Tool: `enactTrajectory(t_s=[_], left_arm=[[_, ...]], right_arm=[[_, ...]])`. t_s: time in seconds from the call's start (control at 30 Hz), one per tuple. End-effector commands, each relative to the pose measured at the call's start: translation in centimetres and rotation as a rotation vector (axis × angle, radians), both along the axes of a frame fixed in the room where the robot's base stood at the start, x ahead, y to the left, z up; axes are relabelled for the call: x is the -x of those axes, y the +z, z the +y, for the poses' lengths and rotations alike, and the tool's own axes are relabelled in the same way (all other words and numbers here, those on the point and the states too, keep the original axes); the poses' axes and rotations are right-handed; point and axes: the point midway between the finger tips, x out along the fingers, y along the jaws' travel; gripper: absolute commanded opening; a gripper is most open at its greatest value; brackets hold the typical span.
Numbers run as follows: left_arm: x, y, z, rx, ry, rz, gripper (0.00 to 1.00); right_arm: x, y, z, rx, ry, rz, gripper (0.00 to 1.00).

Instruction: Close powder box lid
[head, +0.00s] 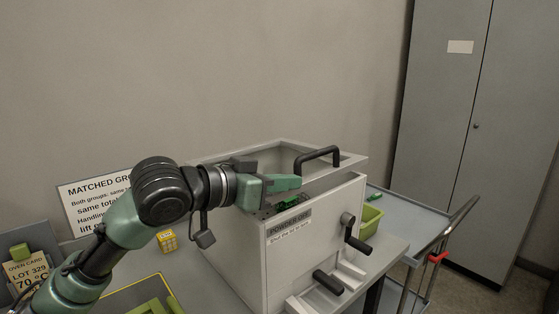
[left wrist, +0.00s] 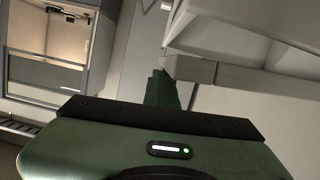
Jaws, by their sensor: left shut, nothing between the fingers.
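The powder box (head: 243,262) is a pale grey box with a label on its front wall, standing on the bench. Its lid (head: 349,163), a pale frame with a black bar handle (head: 317,154), is raised at a tilt, with a gap above the box's rim. My left gripper (head: 298,182) is shut and empty at the opening, in front of the lid frame and left below the handle. In the left wrist view its green fingers (left wrist: 160,90) are close to a pale bar; I cannot tell if they touch. My right gripper is out of view.
A grey cart (head: 415,217) with a green bin (head: 369,221) stands to the right. A yellow block (head: 167,240) and a sign (head: 85,203) are left, behind my left arm. A grey cabinet stands at back right.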

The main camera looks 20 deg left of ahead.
Motion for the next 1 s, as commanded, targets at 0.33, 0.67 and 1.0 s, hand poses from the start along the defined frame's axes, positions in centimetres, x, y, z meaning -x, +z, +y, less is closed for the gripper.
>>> enactTrajectory(t_s=[0.33, 0.67, 1.0], left_arm=[[0.1, -3.5, -0.1, -0.09, 0.008, -0.052, 0.0], [0.1, -4.1, -0.2, -0.101, 0.007, -0.046, 0.0], [-0.1, -3.4, -0.2, -0.1, 0.005, -0.041, 0.0]], right_arm=[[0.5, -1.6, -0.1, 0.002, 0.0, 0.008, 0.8], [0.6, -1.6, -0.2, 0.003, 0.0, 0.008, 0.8], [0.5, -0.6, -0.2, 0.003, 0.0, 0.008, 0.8]])
